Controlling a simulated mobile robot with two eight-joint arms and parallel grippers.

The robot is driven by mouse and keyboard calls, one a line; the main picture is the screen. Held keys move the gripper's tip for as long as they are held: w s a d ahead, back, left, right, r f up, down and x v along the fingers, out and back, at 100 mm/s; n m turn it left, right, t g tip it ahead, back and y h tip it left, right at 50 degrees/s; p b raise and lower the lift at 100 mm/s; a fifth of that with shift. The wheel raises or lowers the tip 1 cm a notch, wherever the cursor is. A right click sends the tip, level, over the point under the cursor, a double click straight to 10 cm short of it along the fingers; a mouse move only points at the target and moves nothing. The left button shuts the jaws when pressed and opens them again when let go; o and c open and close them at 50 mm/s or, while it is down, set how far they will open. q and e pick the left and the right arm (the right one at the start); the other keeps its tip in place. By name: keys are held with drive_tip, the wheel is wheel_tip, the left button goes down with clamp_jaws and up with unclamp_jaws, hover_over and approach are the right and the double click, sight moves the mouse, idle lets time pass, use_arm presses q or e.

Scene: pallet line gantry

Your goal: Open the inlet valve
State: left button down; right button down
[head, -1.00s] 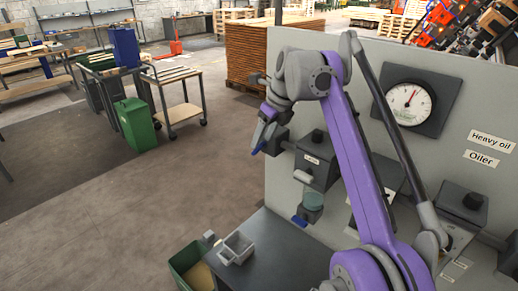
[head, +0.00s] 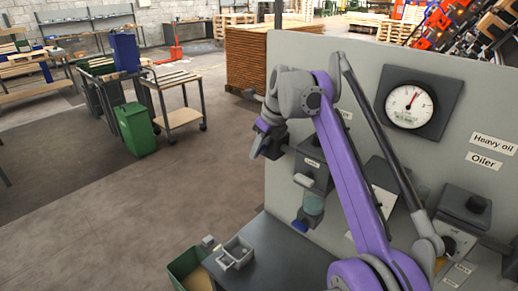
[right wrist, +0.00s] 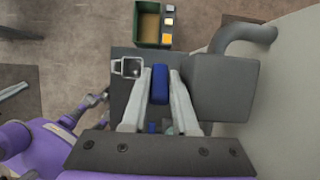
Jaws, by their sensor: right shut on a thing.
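In the head view the fingers and wrist mostly hide the handle. No label for this valve can be read. The left gripper does not show clearly in any view.
A dark bench (head: 270,260) bears a small grey box (head: 236,250). A green bin (head: 183,268) stands beside it.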

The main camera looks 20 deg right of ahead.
drive_tip(key=shift+s+d+f+t+y+b, duration=0.1)
drive_tip(key=shift+s+f+t+y+b, duration=0.1)
drive_tip(key=shift+t+y+b, duration=0.5)
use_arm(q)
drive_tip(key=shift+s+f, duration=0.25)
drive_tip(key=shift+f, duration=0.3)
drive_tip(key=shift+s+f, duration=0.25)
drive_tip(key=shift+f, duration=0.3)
use_arm(e)
drive_tip(key=shift+r+t, duration=0.1)
drive_tip(key=shift+t, duration=0.5)
drive_tip(key=shift+w, duration=0.1)
drive_tip(key=c, duration=0.7)
unclamp_jaws()
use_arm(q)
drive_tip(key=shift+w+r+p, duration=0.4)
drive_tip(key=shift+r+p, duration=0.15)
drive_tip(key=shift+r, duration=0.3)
use_arm(e)
drive_tip(key=v, duration=1.1)
drive_tip(key=shift+d, duration=0.1)
drive_tip(key=shift+c, duration=0.2)
